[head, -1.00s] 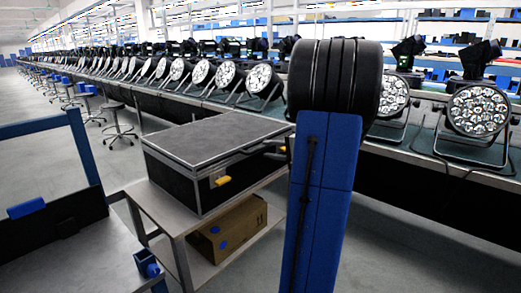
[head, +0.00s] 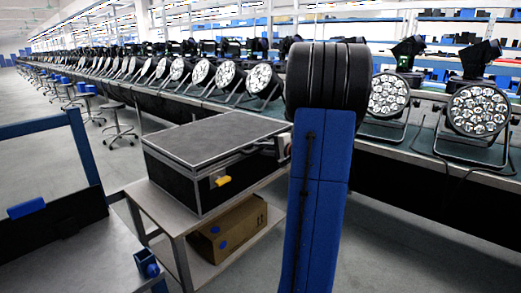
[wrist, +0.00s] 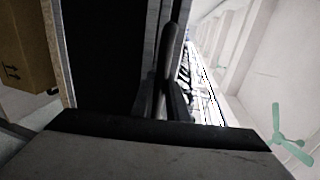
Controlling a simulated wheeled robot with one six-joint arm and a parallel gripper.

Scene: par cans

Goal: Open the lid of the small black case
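The black case (head: 215,135) sits on a steel cart, its grey-topped lid lying flat and looking closed. A yellow latch (head: 222,181) shows on its front side. My gripper (head: 272,148) is at the case's right-hand front side, near the lid edge, and partly hidden by my arm. In the wrist view, the case's dark side (wrist: 103,55) with its metal edging fills the left middle.
The cart (head: 150,205) has a cardboard box (head: 228,228) on its lower shelf. A long bench with rows of par cans (head: 478,110) runs behind. A blue-framed workbench (head: 85,262) stands at the left front. Open floor (head: 70,135) lies left of the case.

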